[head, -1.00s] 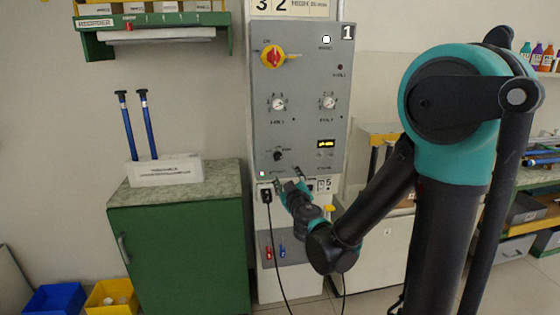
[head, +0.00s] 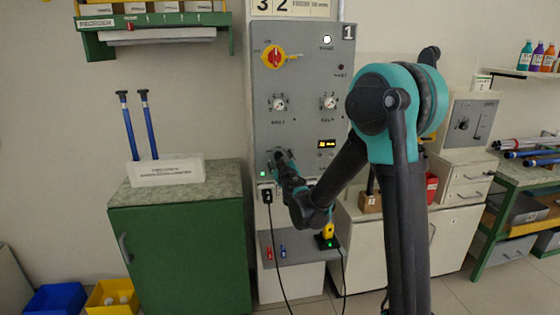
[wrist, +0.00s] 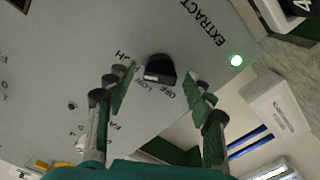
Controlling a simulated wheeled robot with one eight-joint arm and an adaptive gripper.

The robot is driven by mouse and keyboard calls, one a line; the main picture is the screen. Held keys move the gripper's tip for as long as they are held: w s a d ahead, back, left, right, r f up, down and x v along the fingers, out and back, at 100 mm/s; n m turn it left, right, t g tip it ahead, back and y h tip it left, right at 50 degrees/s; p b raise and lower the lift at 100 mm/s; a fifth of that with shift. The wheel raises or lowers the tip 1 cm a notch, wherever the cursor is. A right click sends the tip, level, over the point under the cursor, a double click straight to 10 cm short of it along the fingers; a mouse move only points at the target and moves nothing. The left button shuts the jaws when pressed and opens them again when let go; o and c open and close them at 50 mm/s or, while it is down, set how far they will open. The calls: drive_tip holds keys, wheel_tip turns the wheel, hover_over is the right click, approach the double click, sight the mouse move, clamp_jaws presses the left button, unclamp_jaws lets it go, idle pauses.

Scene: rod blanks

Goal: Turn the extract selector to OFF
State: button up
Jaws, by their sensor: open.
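The extract selector (wrist: 160,69) is a black knob on the grey panel (wrist: 60,40), beside the printed word EXTRACT, in the wrist view. Small position labels are printed around it, with OFF and LOW near its lower side. I cannot tell for certain which one it points to. My gripper (wrist: 161,93) is open, with one green-padded finger on each side of the knob in the picture. Neither finger clearly touches it.
A red and yellow rotary switch (head: 275,57) and two white dials sit higher on the panel. A green cabinet (head: 180,250) stands to the left.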

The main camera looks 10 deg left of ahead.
drive_tip(key=shift+c, duration=0.5)
drive_tip(key=c, duration=1)
